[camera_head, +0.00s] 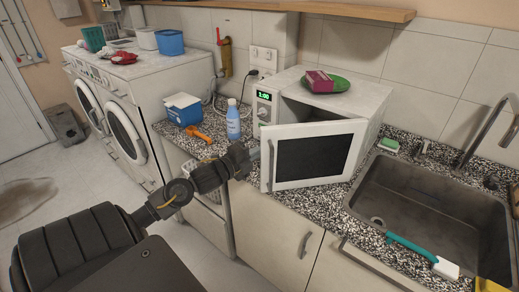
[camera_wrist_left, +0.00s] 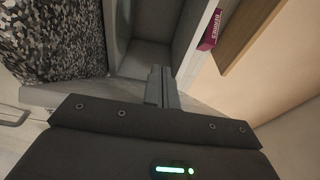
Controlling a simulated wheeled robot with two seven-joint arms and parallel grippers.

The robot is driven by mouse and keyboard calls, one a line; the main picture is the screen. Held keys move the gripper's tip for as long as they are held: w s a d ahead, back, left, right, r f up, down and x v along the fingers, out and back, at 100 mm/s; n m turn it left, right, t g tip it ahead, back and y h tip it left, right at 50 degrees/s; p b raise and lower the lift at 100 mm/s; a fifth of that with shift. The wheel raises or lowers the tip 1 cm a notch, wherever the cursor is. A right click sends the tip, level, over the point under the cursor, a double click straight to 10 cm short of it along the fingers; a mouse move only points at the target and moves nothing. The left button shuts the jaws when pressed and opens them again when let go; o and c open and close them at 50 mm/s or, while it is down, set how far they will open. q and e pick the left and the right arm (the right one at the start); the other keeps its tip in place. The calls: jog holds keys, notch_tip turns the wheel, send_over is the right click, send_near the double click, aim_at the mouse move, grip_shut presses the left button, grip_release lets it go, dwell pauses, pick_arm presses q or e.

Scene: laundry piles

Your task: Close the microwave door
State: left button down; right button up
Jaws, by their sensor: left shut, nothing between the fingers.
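The white microwave (camera_head: 360,100) stands on the speckled counter with its door (camera_head: 328,178) open. The door has a dark window and a vertical handle (camera_head: 270,165) at its left edge. My left gripper (camera_head: 257,153) is shut and empty, at the left edge of the door by the handle. Whether it touches the door I cannot tell. In the left wrist view its closed fingers (camera_wrist_left: 161,86) point toward a grey recess, which looks like the microwave's inside. My right gripper is in neither view.
A purple box (camera_head: 319,81) and green dish (camera_head: 338,86) sit on the microwave; the box also shows in the left wrist view (camera_wrist_left: 209,33). A blue bottle (camera_head: 233,122) stands left of the door. The sink (camera_head: 378,222) is at the right.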

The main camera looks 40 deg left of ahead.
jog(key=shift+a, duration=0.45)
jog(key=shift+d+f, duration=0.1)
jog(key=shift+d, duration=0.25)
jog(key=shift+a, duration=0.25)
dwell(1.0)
